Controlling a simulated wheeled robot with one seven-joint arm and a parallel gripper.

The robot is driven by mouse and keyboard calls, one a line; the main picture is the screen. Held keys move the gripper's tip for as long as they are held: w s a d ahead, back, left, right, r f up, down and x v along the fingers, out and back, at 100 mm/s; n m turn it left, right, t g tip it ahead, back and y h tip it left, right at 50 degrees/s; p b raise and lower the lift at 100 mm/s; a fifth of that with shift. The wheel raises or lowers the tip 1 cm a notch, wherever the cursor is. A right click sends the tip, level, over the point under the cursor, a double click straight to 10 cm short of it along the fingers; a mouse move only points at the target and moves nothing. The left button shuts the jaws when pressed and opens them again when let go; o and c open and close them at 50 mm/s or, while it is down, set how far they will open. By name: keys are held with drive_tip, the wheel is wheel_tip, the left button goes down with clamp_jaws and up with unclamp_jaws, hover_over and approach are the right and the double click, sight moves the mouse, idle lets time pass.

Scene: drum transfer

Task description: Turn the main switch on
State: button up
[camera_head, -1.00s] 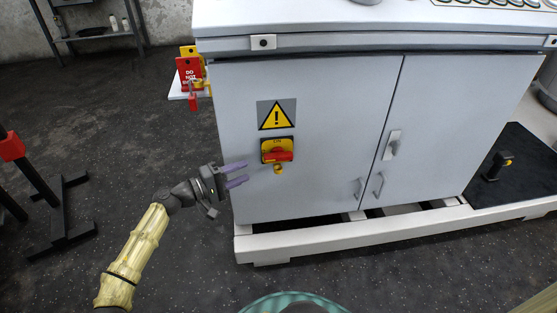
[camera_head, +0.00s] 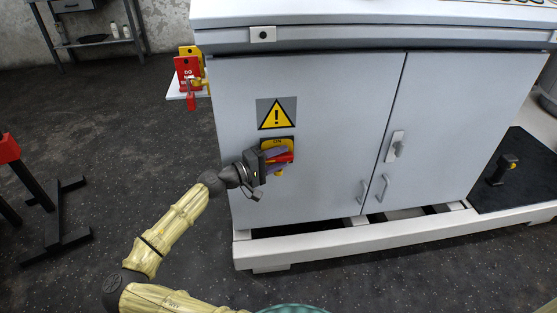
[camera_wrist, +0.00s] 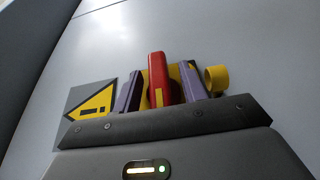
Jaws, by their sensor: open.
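The main switch is a red rotary handle (camera_wrist: 157,80) on a yellow plate (camera_head: 277,143) on the grey cabinet door. In the head view my gripper (camera_head: 276,158) is at the switch and covers part of it. In the wrist view the two purple fingers (camera_wrist: 160,88) stand on either side of the red handle, with the handle between them. The fingers are open; a narrow gap shows beside the handle. The word ON shows at the top of the plate in the head view. A yellow ring (camera_wrist: 217,78) sits beside the switch in the wrist view.
A yellow warning sign (camera_head: 276,113) is above the switch. The cabinet (camera_head: 310,90) has a second door with a latch (camera_head: 395,146) to the right. Red lockout tags (camera_head: 188,72) hang at its left edge.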

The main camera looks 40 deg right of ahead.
clamp_jaws()
